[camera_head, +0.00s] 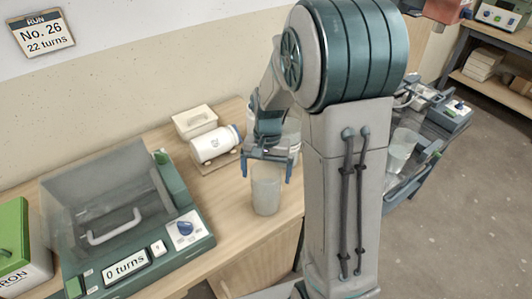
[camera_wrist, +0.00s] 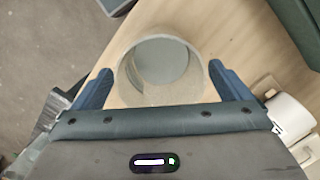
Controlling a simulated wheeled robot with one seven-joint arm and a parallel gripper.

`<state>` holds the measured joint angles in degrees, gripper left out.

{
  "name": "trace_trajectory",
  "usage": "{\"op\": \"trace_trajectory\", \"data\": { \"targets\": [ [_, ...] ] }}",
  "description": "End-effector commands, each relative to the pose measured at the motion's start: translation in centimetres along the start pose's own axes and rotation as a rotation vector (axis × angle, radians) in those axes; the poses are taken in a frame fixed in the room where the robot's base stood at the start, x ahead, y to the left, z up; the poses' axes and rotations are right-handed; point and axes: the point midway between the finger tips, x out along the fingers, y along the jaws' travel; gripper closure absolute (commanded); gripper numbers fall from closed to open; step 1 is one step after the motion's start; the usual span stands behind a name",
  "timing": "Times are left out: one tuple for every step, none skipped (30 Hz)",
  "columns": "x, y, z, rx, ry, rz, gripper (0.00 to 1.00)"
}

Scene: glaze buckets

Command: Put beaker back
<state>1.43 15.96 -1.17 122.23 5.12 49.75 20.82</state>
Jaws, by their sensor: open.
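A clear grey beaker (camera_head: 266,192) stands upright on the wooden bench near its front edge. My gripper (camera_head: 267,172) is above and around its upper part, with one blue finger on each side. In the wrist view the beaker's round mouth (camera_wrist: 167,70) lies between the two open fingertips (camera_wrist: 171,68). Another clear beaker-like vessel (camera_head: 403,146) stands on the cart at the right.
A green machine (camera_head: 140,262) with a clear cover and a "0 turns" display fills the left bench. A white jar (camera_head: 215,144) lies on its side behind the beaker, beside a white box (camera_head: 195,121). A bucket is partly hidden behind my gripper. A sign (camera_head: 43,34) reads "No. 26, 22 turns".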

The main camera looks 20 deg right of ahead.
Motion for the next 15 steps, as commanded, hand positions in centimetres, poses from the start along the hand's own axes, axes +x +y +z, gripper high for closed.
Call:
{"op": "trace_trajectory", "data": {
  "targets": [
    [-1.3,-0.1,-0.1,0.000,0.006,-0.003,0.03],
    [-2.0,-0.1,-0.1,0.000,0.007,-0.003,0.03],
    [-2.9,-0.1,-0.1,0.000,0.006,-0.003,0.03],
    [-3.5,-0.1,-0.1,0.000,0.005,-0.003,0.03],
    [-4.1,-0.1,-0.1,0.000,0.006,-0.003,0.03],
    [-4.9,-0.1,-0.1,0.000,0.004,-0.002,0.03],
    [-5.4,-0.1,-0.1,0.000,0.004,-0.002,0.03],
    [-6.0,-0.1,-0.1,0.000,0.005,-0.002,0.03],
    [-6.5,-0.1,-0.1,0.000,0.003,-0.001,0.03],
    [-6.9,-0.1,-0.1,0.000,0.003,-0.001,0.03],
    [-7.2,-0.1,-0.1,0.000,0.002,-0.001,0.03],
    [-7.6,0.0,-0.1,0.000,0.002,-0.001,0.03],
    [-7.9,0.0,0.0,0.000,0.002,-0.001,0.03],
    [-8.1,0.0,0.0,0.000,0.002,-0.001,0.03],
    [-8.3,0.0,0.1,-0.003,0.003,-0.001,0.03]
  ]
}}
